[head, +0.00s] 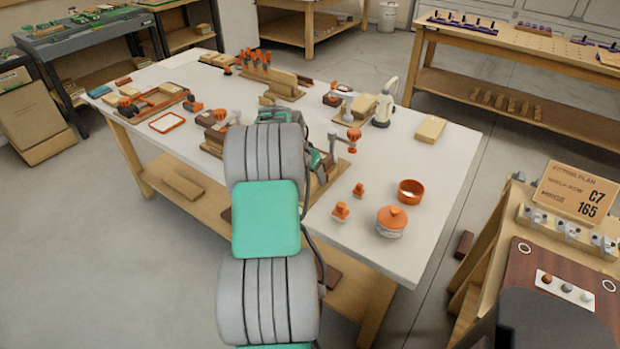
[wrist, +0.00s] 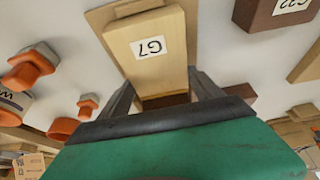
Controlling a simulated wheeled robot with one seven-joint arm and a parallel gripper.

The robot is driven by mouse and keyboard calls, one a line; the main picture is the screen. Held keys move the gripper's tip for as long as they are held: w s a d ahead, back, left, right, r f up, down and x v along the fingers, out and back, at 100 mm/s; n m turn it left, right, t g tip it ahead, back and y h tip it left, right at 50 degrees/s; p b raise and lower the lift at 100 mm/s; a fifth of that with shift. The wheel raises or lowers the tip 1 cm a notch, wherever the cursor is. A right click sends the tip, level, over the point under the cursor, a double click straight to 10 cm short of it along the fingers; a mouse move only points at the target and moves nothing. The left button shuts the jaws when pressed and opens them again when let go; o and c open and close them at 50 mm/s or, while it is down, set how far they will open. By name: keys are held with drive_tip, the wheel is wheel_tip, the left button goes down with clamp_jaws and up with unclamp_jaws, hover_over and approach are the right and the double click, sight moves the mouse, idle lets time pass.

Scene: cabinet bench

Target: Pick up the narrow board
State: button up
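My gripper (wrist: 160,80) has one dark finger on each side of a pale wooden block labelled G7 (wrist: 155,48). The fingers are apart and close to the block's near end; I cannot tell whether they press on it. A brown piece (wrist: 165,101) shows below that end. A wider tan board (wrist: 103,18) shows behind the block. I cannot tell for sure whether the G7 piece is the narrow board. In the head view my arm hides the gripper's tips and most of this spot, beside the clamps on the white bench (head: 440,160).
An orange-lidded jar (head: 392,222), an orange ring (head: 411,191) and small orange-topped pieces (head: 341,211) stand at the bench's right front. A clamp (head: 345,138) rises near my gripper. A brown block (wrist: 275,12) shows in the wrist view.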

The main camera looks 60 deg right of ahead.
drive_tip(key=c, duration=1)
drive_tip(key=shift+c, duration=0.5)
drive_tip(key=shift+r, duration=0.2)
